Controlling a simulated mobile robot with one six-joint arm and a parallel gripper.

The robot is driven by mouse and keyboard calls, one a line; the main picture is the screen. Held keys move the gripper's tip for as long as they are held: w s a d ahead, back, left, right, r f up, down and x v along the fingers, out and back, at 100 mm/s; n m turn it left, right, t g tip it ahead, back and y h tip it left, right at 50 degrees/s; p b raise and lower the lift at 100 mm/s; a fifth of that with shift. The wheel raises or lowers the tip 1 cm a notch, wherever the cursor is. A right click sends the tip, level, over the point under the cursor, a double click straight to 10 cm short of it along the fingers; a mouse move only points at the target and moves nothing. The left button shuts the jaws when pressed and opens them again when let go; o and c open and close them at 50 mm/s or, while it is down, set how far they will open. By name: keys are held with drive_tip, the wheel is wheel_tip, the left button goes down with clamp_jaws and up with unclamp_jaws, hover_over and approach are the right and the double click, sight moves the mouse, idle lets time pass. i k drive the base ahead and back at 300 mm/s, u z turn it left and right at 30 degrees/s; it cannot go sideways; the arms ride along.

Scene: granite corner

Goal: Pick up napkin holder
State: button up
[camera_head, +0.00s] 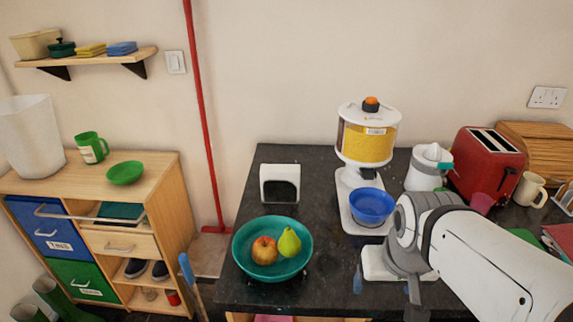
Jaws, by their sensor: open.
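The napkin holder (280,183) appears to be the white, open-fronted, arch-shaped holder with a dark inside. It stands upright on the dark stone counter, left of centre, behind the teal fruit bowl. My gripper (386,290) is at the lower right, over the front part of the counter, below the grey wrist of my white arm. It is open, apart from the holder, to its right and nearer the front. Its fingers are small in view and partly hidden by my arm. No object shows between them.
The teal bowl (272,249) with an apple and a pear stands just before the holder. A cereal dispenser (366,135) with a blue bowl (371,206) stands to its right. A juicer (428,167) and red toaster (485,163) stand farther right. Bare counter (322,185) lies right of the holder.

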sight(281, 184)
drive_tip(key=u, duration=0.3)
drive_tip(key=k, duration=1.15)
drive_tip(key=u, duration=0.95)
drive_tip(key=i, duration=1.5)
drive_tip(key=z, duration=0.7)
